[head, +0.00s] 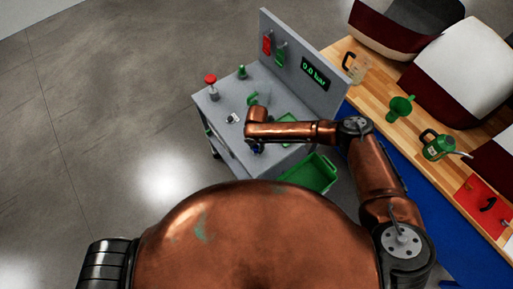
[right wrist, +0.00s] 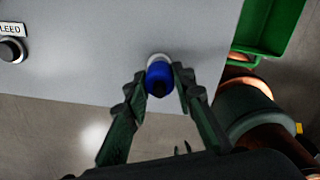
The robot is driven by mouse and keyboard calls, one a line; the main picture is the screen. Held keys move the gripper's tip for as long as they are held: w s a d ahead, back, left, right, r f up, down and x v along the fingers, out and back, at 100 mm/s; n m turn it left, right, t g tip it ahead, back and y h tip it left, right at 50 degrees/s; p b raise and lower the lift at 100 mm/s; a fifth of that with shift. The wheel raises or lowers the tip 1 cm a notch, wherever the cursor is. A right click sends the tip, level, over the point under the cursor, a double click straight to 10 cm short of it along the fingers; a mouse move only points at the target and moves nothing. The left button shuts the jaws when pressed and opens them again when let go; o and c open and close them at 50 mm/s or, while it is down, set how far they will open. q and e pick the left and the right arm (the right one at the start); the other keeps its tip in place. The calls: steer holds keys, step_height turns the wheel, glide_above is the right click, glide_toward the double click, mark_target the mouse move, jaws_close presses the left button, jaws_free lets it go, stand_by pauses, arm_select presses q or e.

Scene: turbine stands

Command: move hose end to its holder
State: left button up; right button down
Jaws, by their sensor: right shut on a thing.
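My right gripper (head: 257,149) is low over the near edge of the grey stand (head: 222,111), mostly hidden by its own wrist in the head view. In the right wrist view my right gripper (right wrist: 159,86) is shut on a short blue cylinder with a dark tip, which looks like the hose end (right wrist: 160,75). A pale ring shows at its far end, against the grey surface. I cannot tell whether it is seated there or just in front of it. No hose can be made out, and I cannot identify the holder. My left gripper is not in view.
The stand carries a red-topped valve (head: 210,82), a small green fitting (head: 242,72) and an upright panel with a "0.0 bar" display (head: 316,73). A green bin (head: 310,174) is at its right side. A wooden bench (head: 375,88) with cans stands further right.

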steer(key=shift+s+f, duration=0.35)
steer(key=shift+f, duration=0.2)
steer(key=c, duration=2)
jaws_free()
steer(key=shift+c, duration=0.2)
steer(key=o, duration=0.3)
steer(key=shift+w, duration=0.35)
steer(key=shift+o, duration=1)
steer(key=shift+r, duration=0.2)
steer(key=shift+o, duration=0.4)
steer(key=shift+o, duration=0.4)
